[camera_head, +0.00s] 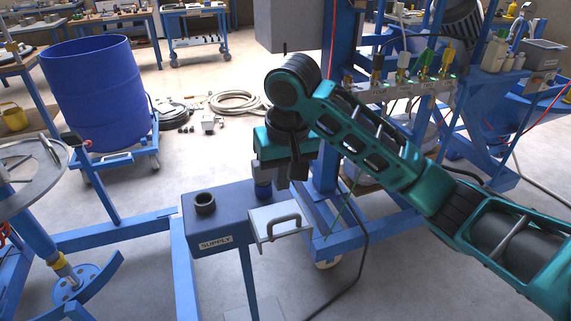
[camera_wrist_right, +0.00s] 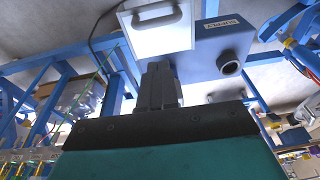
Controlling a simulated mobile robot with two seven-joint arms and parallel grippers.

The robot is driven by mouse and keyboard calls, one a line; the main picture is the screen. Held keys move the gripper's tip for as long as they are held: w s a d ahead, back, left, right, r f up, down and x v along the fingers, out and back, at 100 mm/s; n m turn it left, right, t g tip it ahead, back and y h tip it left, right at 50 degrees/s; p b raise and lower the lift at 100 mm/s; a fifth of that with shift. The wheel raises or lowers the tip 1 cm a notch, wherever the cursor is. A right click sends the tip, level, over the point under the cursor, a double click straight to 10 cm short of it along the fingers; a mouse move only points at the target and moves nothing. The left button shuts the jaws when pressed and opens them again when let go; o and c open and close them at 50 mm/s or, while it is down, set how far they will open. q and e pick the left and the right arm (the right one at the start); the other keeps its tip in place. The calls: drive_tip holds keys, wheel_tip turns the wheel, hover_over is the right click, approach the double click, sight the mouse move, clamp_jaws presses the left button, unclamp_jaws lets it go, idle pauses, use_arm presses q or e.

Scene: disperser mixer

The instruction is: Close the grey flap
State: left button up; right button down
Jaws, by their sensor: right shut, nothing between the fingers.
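The grey flap (camera_head: 266,219) is a light grey plate with a dark bar handle (camera_head: 284,226). It sits at the right end of the blue SUPPLY box (camera_head: 225,215) and appears to stick out past it; its exact angle is hard to tell. In the right wrist view the flap (camera_wrist_right: 178,38) and its handle (camera_wrist_right: 155,18) lie beyond my fingertips, beside the blue box (camera_wrist_right: 207,55). My right gripper (camera_head: 290,182) is shut and empty, pointing down just above and behind the flap, with no clear contact. My left gripper is out of view.
A black round port (camera_head: 204,202) stands on the box top. A blue frame post (camera_head: 328,130) rises close behind my right gripper, and a dark cable (camera_head: 362,240) hangs to the right. A blue drum (camera_head: 95,95) stands at the left.

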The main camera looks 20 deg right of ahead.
sight(286, 225)
drive_tip(key=f, duration=0.2)
drive_tip(key=s+f, duration=0.1)
drive_tip(key=shift+s+d+f, duration=0.1)
drive_tip(key=shift+s+f, duration=0.1)
drive_tip(key=shift+f, duration=0.15)
drive_tip(key=shift+s+f, duration=0.3)
drive_tip(key=shift+f, duration=0.1)
drive_tip(key=shift+f, duration=0.15)
